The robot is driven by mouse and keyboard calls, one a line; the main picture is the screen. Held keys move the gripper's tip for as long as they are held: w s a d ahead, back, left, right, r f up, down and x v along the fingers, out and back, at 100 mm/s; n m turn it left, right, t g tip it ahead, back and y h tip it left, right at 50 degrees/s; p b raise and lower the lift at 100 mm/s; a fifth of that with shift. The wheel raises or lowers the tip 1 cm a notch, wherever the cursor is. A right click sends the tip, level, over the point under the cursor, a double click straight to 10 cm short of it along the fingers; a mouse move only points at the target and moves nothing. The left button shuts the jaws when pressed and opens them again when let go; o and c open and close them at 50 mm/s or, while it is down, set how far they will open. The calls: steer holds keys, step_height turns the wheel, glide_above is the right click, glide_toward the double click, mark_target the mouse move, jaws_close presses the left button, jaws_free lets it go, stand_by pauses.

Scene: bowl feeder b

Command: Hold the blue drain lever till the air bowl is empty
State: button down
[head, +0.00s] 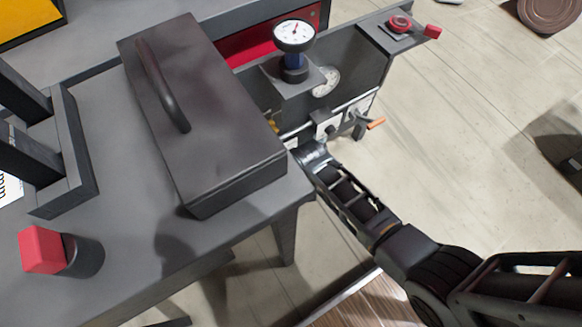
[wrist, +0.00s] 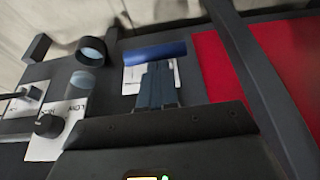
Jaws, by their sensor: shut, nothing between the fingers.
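In the wrist view the blue drain lever (wrist: 153,54) is a short horizontal bar in front of a white label plate. My gripper (wrist: 157,70) is shut and empty, its fingertips just below the lever in the picture. I cannot tell whether they touch it. A clear bowl (wrist: 82,82) under a dark ring stands to the left; whether it is the air bowl, and what it holds, I cannot tell. In the head view my arm reaches to the machine's lower front, beside the grey box, where the fingertips and lever are hidden.
A dark box with a handle (head: 215,150) stands on the grey table (head: 130,270) left of my arm. A pressure gauge (head: 294,35) and red button (head: 400,22) sit on the machine. An orange lever (head: 376,123) sticks out right. A red block (head: 42,250) is front left.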

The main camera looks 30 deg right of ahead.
steer(key=s+f+t+b, duration=0.2)
steer(key=f+t+b, duration=0.1)
steer(key=f+b, duration=0.4)
steer(key=s+f+t+b, duration=0.1)
steer(key=f+t+b, duration=0.1)
steer(key=f+b, duration=0.6)
steer(key=shift+s+f+t, duration=0.4)
steer(key=shift+f, duration=0.2)
stand_by(0.3)
stand_by(1.5)
step_height(320, 180, up, 13)
steer(key=s+p, duration=0.2)
steer(key=p, duration=0.6)
